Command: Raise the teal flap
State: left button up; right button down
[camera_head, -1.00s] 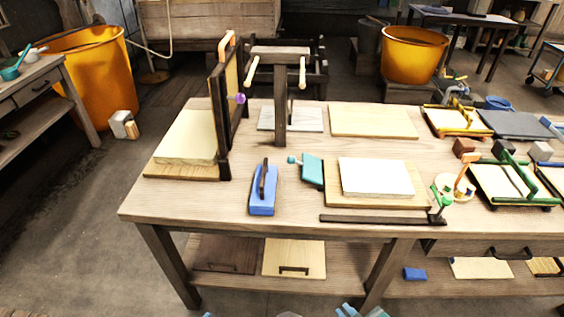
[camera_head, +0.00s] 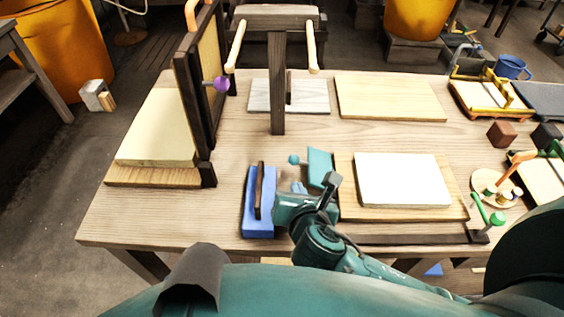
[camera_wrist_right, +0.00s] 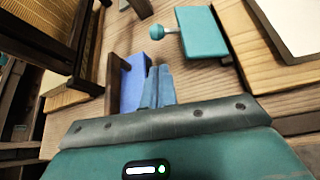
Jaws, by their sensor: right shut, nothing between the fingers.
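The teal flap (camera_head: 319,166) is a small teal panel at the left edge of a wooden board, with a round teal knob (camera_head: 294,160) sticking out to its left. The flap also shows in the right wrist view (camera_wrist_right: 206,34), with the knob (camera_wrist_right: 157,32) beside it. My right gripper (camera_head: 298,187) is shut and empty, just in front of the knob and apart from it. In the right wrist view its blue fingers (camera_wrist_right: 157,72) lie together, pointing toward the knob. My left gripper is not in view.
A blue block with a dark handle (camera_head: 250,222) lies close left of my right gripper. A white slab (camera_head: 402,180) rests on the board (camera_head: 452,205) right of the flap. A dark upright frame with a purple knob (camera_head: 221,84) and a wooden post (camera_head: 277,90) stand behind.

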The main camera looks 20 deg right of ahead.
aim_at(311, 165)
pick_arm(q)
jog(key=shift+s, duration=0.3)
pick_arm(e)
jog(key=shift+s+r, duration=0.1)
jog(key=shift+s, duration=0.05)
jog(key=b+x, duration=0.1)
jog(key=x, duration=0.7)
jog(key=shift+w+f, duration=0.25)
jog(key=shift+w, duration=0.1)
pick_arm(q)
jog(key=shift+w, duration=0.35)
pick_arm(e)
jog(key=shift+w+d+f, duration=0.15)
jog(key=shift+w+f, duration=0.15)
jog(key=shift+w, duration=0.25)
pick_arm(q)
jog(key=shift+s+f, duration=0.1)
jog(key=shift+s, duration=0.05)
pick_arm(e)
jog(key=shift+w+r, duration=0.1)
